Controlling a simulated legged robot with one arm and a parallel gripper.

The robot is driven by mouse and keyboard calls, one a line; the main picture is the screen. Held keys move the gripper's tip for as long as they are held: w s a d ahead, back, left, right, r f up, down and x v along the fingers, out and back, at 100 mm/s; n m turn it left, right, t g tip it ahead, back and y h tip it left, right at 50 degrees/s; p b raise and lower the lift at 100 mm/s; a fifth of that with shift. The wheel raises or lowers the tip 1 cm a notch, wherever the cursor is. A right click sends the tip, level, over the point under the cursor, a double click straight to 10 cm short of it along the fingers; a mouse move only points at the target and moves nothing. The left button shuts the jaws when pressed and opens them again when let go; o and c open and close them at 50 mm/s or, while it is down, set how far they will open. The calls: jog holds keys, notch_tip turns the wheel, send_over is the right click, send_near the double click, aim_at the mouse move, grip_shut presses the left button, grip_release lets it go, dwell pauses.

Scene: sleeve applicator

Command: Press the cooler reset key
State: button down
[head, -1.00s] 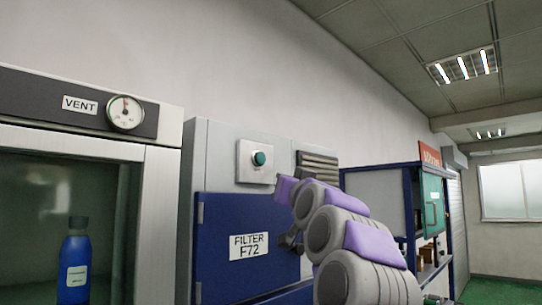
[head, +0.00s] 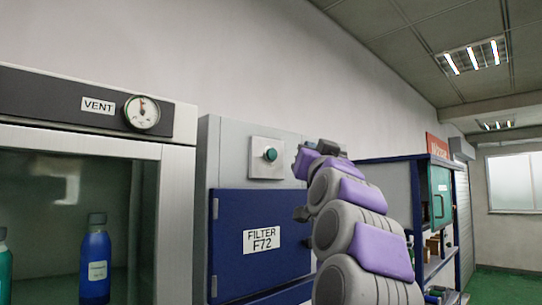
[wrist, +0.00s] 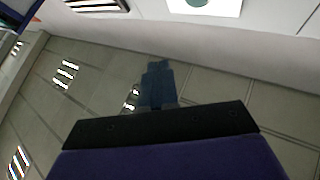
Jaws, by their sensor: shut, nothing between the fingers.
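A round green button (head: 270,154) sits on a pale square plate (head: 259,170) on the upper front of a grey and blue cabinet (head: 262,215) labelled FILTER F72. I take this button as the reset key, though no label on it names it. In the wrist view the plate (wrist: 225,7) and part of the green button (wrist: 198,2) show at the top edge. My gripper (wrist: 158,68) is shut and empty, seen dark against the ceiling. In the head view my arm's end is just right of the plate, apart from the button; its fingers are hard to make out there.
A glass-fronted unit (head: 178,190) with a VENT label, a dial gauge (head: 142,112) and bottles (head: 95,262) stands at left. A shelf unit (head: 443,205) with a teal door is at right behind my arm. The wall above the cabinet is clear.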

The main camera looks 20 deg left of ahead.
aim_at(272, 154)
jog(key=w+a+p, duration=0.3)
jog(key=a+p, duration=0.3)
jog(key=a, duration=0.1)
jog(key=shift+a, duration=0.25)
jog(key=shift+w+d, duration=0.15)
jog(key=shift+a+r, duration=0.15)
jog(key=shift+a, duration=0.05)
dwell(1.6)
jog(key=shift+a, duration=0.2)
